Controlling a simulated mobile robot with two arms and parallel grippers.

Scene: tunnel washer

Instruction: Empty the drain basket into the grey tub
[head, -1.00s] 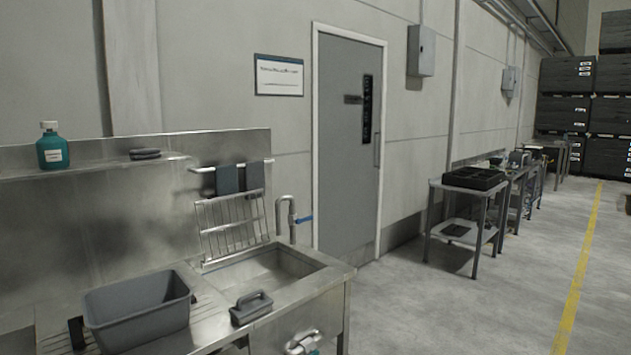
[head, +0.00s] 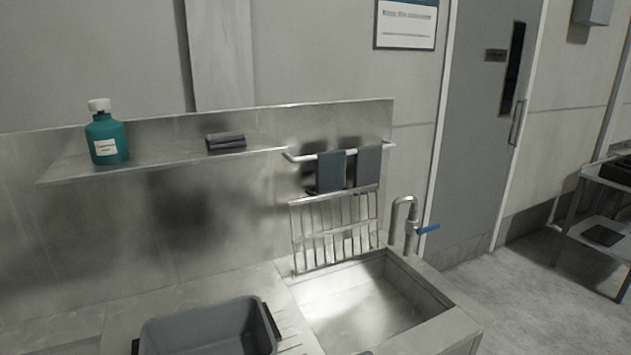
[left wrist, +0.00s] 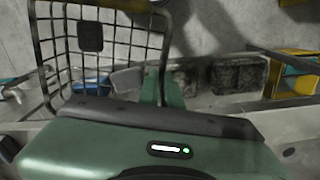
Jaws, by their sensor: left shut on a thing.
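The grey tub (head: 245,309) stands on the steel counter left of the sink, cut off by the bottom edge of the head view. Its inside shows no contents in the visible part. The drain basket (left wrist: 118,52), an open wire mesh with a dark frame, fills the upper left of the left wrist view. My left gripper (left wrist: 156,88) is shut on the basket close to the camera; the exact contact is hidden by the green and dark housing. I cannot tell what the basket holds. Neither gripper shows in the head view, and my right gripper is out of sight.
The steel sink (head: 365,299) with its tap (head: 405,215) and blue lever lies right of the tub. A wire rack (head: 335,230) stands behind it. A yellow object (left wrist: 293,72) appears at right in the wrist view.

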